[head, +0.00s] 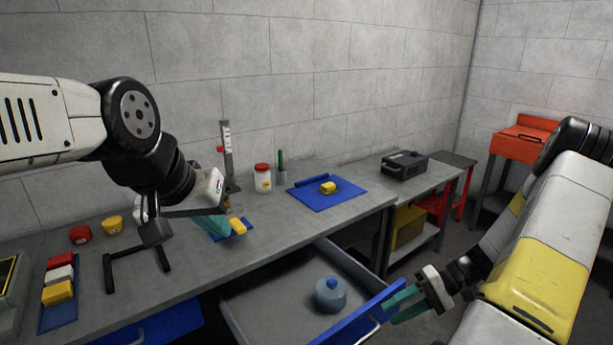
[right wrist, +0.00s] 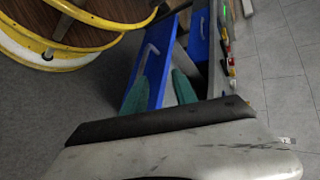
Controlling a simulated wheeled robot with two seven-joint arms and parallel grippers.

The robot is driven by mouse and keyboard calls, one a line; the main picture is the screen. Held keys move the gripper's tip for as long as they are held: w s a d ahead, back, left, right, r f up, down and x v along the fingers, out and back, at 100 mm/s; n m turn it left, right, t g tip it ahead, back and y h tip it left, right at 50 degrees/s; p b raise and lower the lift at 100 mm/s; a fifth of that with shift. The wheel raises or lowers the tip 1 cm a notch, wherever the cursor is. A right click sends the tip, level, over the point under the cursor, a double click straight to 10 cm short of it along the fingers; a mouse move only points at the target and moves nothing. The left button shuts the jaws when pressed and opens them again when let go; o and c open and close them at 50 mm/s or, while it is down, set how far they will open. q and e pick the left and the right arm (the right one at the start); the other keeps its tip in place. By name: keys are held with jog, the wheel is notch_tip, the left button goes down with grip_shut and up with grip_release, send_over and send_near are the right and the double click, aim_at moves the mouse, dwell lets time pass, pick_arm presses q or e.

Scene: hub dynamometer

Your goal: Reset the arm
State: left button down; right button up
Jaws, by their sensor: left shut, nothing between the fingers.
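My left gripper (head: 218,230) hangs over the bench at the left in the head view. Its teal fingers are shut with nothing between them. A yellow block (head: 239,226) lies right beside the fingertips. My right gripper (head: 393,308) is low at the right in the head view, near the blue front (head: 365,322) of the pulled-out drawer.
A jug with a blue cap (head: 330,296) stands in the open drawer (head: 280,298). On the bench are a blue mat (head: 313,200) with a yellow block, a red-lidded jar (head: 262,178), a black box (head: 405,165) and a black stand (head: 135,255). A yellow-rimmed round object (right wrist: 50,62) is near my right wrist.

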jog(key=s+a+r+t+h, duration=0.2)
jog(key=s+r+h, duration=0.1)
jog(key=r, duration=0.7)
jog(key=s+a+r+n+t+h, duration=0.1)
jog(key=s+a+r+t+h, duration=0.1)
jog(key=r, duration=0.9)
jog(key=s+a+r+t+h, duration=0.3)
jog(key=a+r+h, duration=0.1)
jog(key=r, duration=0.6)
jog(key=shift+s+a+r+n+t+h, duration=0.2)
jog(key=shift+s+n+t+h, duration=0.1)
jog(key=shift+s+t, duration=0.1)
